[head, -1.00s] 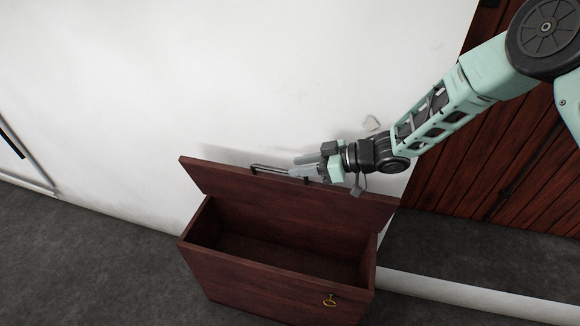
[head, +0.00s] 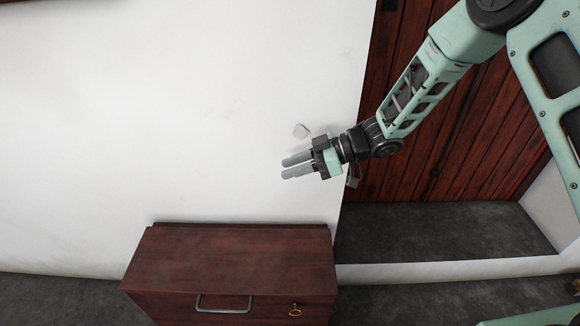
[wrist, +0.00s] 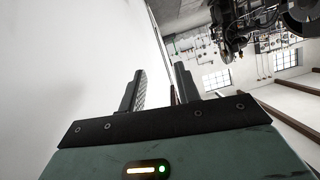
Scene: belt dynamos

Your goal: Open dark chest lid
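The dark reddish-brown wooden chest (head: 155,303) stands against the white wall at the bottom of the head view. Its lid (head: 235,255) lies flat and looks shut. A grey metal handle (head: 223,303) shows along the front edge of the lid, and a small brass ring (head: 295,310) hangs on the chest front to its right. The inside of the chest is hidden. My gripper (head: 283,167) is above the chest, well apart from the lid and pointing left. It is open and empty. Its two separated fingers also show in the wrist view (wrist: 155,85); the chest does not.
The white wall (head: 150,110) rises behind the chest. A dark wood-plank panel (head: 440,150) and a low white ledge (head: 440,269) are on the right. Grey floor lies around the chest.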

